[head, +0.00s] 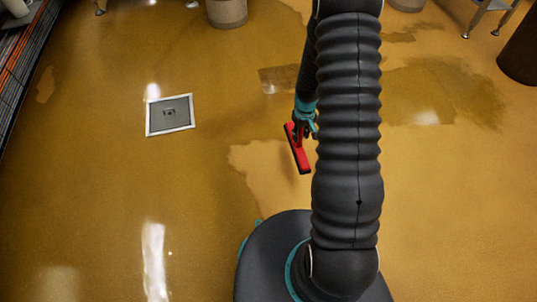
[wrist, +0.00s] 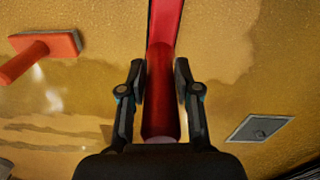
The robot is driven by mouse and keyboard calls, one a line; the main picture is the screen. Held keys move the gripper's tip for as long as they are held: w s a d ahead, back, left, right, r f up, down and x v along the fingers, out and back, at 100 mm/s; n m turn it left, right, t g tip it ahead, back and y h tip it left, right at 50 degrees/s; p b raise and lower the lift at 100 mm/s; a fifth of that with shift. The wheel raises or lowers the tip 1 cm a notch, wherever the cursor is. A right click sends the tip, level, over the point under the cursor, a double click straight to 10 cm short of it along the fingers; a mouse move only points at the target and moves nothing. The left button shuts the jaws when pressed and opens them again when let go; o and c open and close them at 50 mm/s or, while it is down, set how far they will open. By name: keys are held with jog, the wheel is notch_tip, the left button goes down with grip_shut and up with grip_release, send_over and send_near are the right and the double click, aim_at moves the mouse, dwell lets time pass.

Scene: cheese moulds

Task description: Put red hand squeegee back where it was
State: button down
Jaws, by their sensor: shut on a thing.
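The red hand squeegee (head: 298,152) is in my gripper (head: 304,124), left of my arm in the head view. Its red head with a dark edge hangs tilted below the gripper, seemingly clear of the floor. In the wrist view the two dark fingers of my gripper (wrist: 160,82) close on both sides of the squeegee's round red handle (wrist: 160,118). The red head of the squeegee runs out of the top of that view. My arm hides part of the gripper in the head view.
An orange-red tool (wrist: 48,46) with a handle shows at the left of the wrist view. A square floor drain (head: 170,115) lies left of the gripper. A beige bin (head: 227,12) stands at the back, a dark cylinder (head: 520,52) at right. The wet floor between is clear.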

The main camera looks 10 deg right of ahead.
jog(key=w+a+f+b, duration=0.1)
jog(key=w+a+f, duration=0.4)
jog(key=a+f, duration=0.5)
jog(key=shift+a+f, duration=0.2)
jog(key=shift+f, duration=0.35)
jog(key=shift+w, duration=0.1)
jog(key=shift+f+b, duration=0.15)
jog(key=shift+b, duration=0.15)
jog(key=c, duration=0.8)
grip_release()
